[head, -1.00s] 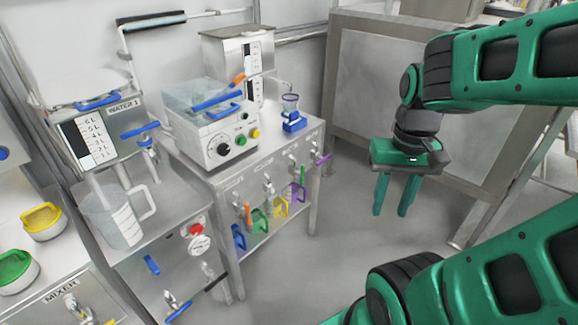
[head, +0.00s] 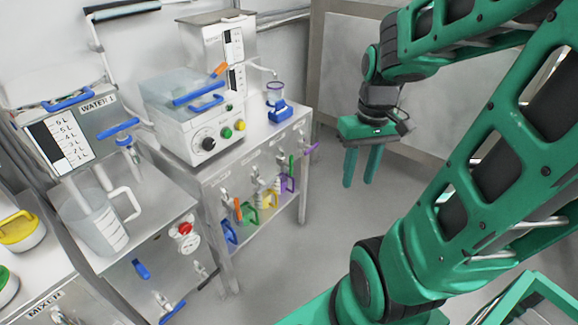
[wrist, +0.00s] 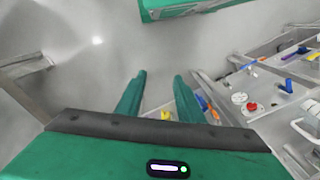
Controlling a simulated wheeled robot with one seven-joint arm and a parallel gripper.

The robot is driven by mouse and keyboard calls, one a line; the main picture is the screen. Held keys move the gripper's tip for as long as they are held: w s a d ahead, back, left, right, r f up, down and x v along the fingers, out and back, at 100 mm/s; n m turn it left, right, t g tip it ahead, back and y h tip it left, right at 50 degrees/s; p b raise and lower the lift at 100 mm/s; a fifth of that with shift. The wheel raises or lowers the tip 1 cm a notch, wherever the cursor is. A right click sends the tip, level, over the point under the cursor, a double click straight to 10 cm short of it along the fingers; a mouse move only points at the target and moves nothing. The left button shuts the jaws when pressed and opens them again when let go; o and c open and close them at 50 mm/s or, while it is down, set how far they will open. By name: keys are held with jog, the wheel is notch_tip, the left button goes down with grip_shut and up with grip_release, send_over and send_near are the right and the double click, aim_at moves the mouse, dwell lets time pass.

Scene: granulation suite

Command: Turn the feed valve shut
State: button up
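Several coloured handles show in the head view, and I cannot tell which is the feed valve. An orange lever (head: 218,70) sits near the steel hopper unit (head: 222,45). A row of taps with orange, green, yellow and purple handles is along the bench front, including an orange handle (head: 238,210). My gripper (head: 360,184) points down over clear floor, right of the bench and apart from every handle. Its two fingers are parted and empty, as the wrist view (wrist: 158,78) also shows.
The steel bench (head: 228,172) carries a white machine (head: 190,130) with knobs and a blue-based cup (head: 278,105). A clear jug (head: 95,225) stands on the lower left unit, above a red knob (head: 184,229). A steel-framed panel (head: 330,70) stands behind my gripper. Floor between is free.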

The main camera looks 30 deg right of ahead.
jog(key=w+d+f+n+y, duration=0.1)
jog(key=w+f+n+y, duration=0.2)
jog(key=w+f+n, duration=0.6)
jog(key=m+t+y, duration=0.2)
jog(key=t+y, duration=0.1)
jog(key=t, duration=1.4)
send_near(292, 165)
jog(key=x, duration=1)
jog(key=shift+w, duration=0.45)
grip_shut()
jog(key=shift+a, duration=0.1)
